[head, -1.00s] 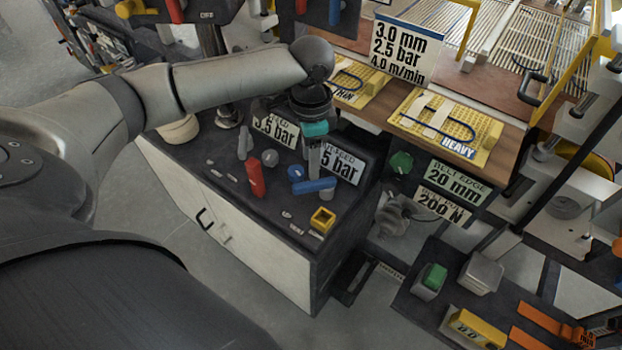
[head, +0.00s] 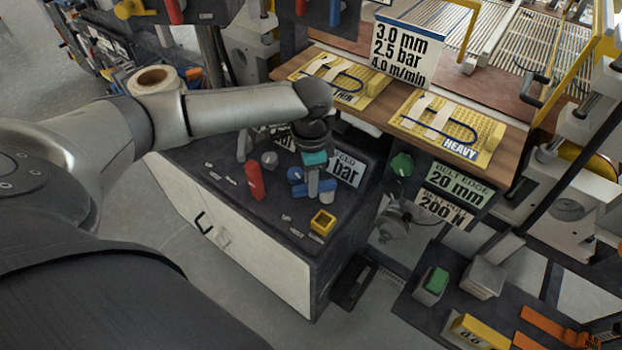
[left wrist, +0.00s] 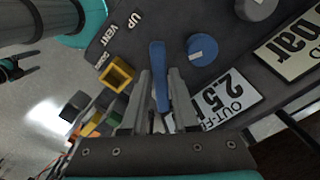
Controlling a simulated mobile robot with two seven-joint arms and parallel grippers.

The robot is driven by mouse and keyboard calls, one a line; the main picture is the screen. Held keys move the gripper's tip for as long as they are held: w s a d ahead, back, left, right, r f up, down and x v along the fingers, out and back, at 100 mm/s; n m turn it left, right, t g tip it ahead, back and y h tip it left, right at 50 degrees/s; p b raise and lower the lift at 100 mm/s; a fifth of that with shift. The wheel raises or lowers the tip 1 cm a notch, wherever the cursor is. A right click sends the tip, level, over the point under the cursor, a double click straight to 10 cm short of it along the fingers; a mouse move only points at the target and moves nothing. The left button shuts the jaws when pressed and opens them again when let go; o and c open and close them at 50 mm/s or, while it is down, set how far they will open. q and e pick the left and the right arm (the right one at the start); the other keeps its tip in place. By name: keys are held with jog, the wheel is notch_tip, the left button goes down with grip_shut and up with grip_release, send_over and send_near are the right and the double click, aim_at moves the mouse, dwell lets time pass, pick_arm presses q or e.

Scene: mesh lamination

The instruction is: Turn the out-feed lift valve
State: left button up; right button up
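The out-feed lift valve shows as a blue lever (head: 322,187) on the dark top of the cabinet. In the left wrist view the blue lever (left wrist: 158,72) lies beside the UP, VENT and partly hidden third position labels, next to an OUT-FEED plate. My left gripper (head: 313,190) points down over the lever. In the left wrist view the fingers of my left gripper (left wrist: 160,78) stand on either side of the lever and look open, with little room beside it. Whether they touch it is hard to see.
A blue knob (left wrist: 202,49) sits close beside the lever. A red lever (head: 254,181), a grey knob (head: 269,160) and a yellow square collar (head: 322,222) stand on the same panel.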

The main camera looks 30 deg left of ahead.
pick_arm(q)
grip_shut()
dwell(1.0)
